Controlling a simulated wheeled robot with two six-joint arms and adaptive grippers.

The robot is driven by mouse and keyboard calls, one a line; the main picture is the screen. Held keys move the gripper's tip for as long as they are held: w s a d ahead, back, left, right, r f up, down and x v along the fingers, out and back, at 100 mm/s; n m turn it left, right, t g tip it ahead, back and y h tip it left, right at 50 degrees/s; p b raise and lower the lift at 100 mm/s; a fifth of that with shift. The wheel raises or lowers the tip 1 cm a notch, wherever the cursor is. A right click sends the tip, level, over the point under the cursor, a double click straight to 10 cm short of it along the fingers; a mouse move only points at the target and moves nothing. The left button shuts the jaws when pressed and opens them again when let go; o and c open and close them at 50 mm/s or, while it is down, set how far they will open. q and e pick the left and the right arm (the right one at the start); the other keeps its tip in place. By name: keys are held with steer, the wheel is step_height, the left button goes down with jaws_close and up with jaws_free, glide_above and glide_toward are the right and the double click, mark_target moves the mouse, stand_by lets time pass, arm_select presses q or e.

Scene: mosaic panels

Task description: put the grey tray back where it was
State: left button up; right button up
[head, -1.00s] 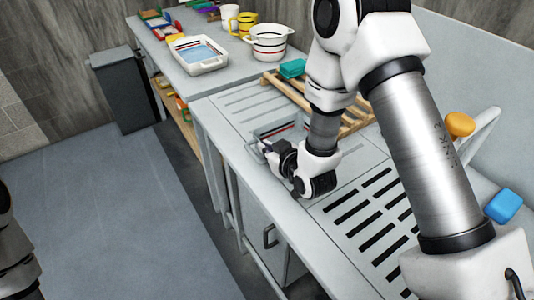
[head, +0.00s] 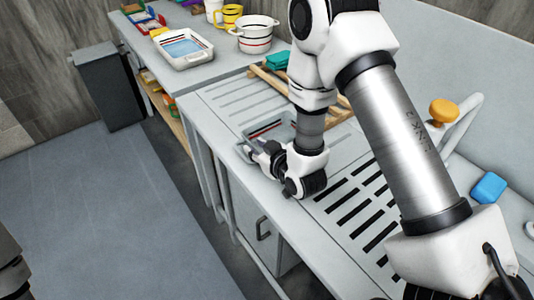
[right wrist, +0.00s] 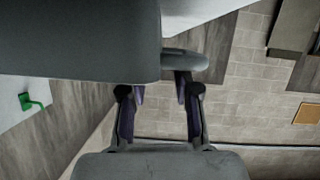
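The grey tray (head: 285,120), with red and black stripes, lies on the slatted worktop, just in front of the wooden rack. My right gripper (head: 256,153) is at its front left end, low over the worktop near the front edge. My right arm hides part of the tray. In the right wrist view the two fingers (right wrist: 160,95) stand apart with the wall showing between them. A large grey shape (right wrist: 80,40) with a rounded lug fills the upper left there, probably the tray's end close up. My left gripper is out of view.
A wooden rack (head: 270,77) with a teal block (head: 278,60) is behind the tray. A white tray (head: 206,57) and a striped tub (head: 256,42) stand on the far counter. Black slots (head: 345,205) lie to the right. An orange knob (head: 443,111) and blue sponge (head: 488,187) are by the sink.

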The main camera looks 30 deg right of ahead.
steer(key=b+v, duration=0.1)
steer(key=v, duration=0.3)
steer(key=shift+s+f, duration=0.1)
steer(key=shift+s, duration=0.1)
steer(key=p+v, duration=0.6)
steer(key=p, duration=0.4)
steer(key=shift+s+r, duration=0.2)
steer(key=shift+r, duration=0.1)
